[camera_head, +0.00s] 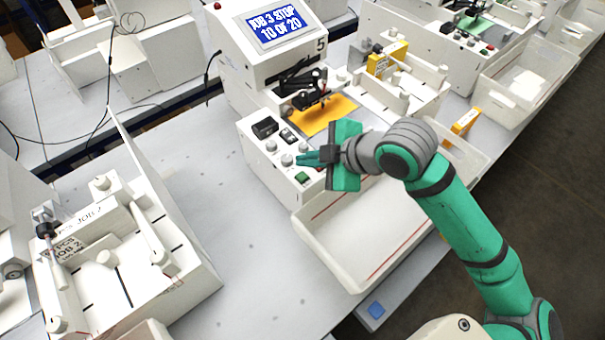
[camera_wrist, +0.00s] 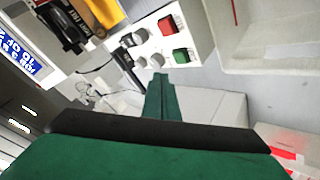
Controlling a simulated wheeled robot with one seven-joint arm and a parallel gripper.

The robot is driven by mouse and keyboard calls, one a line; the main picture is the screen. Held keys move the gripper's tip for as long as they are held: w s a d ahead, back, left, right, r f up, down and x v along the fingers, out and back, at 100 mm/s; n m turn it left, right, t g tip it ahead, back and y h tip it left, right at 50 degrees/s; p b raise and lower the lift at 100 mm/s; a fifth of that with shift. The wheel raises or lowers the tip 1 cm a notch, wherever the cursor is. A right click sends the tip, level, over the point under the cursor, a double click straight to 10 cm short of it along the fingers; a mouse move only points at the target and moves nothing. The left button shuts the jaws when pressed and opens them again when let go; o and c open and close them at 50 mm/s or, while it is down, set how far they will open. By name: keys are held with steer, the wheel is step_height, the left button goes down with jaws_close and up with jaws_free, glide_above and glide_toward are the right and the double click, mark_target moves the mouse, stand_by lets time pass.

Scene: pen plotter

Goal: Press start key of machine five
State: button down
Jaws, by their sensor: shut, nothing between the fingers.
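Machine five (camera_head: 262,78) is a white plotter with the number 5 beside its screen. The screen (camera_head: 280,26) reads "JOB 3 STOP 10 OF 20". Its front panel carries grey knobs, a green key (camera_head: 302,177) and a red key, which lies partly behind my gripper in the head view. The wrist view shows the green key (camera_wrist: 181,56) and the red key (camera_wrist: 166,26) side by side. My gripper (camera_head: 300,159) is shut and empty, its fingertips over the panel near the knobs and the green key. In the wrist view the fingertips (camera_wrist: 160,78) appear just beside the green key; contact cannot be told.
A white open tray (camera_head: 345,235) stands in front of the machine. A yellow sheet (camera_head: 322,117) lies on its bed under the pen carriage. A white fixture box (camera_head: 185,270) stands at the left, with bare table (camera_head: 215,190) between.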

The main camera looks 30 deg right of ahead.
mark_target(306, 178)
steer(key=shift+w+f, duration=0.1)
steer(key=shift+f, duration=1.2)
steer(key=shift+f, duration=0.15)
stand_by(1.1)
steer(key=shift+f, duration=0.3)
steer(key=shift+f, duration=0.4)
stand_by(0.8)
steer(key=shift+r, duration=0.85)
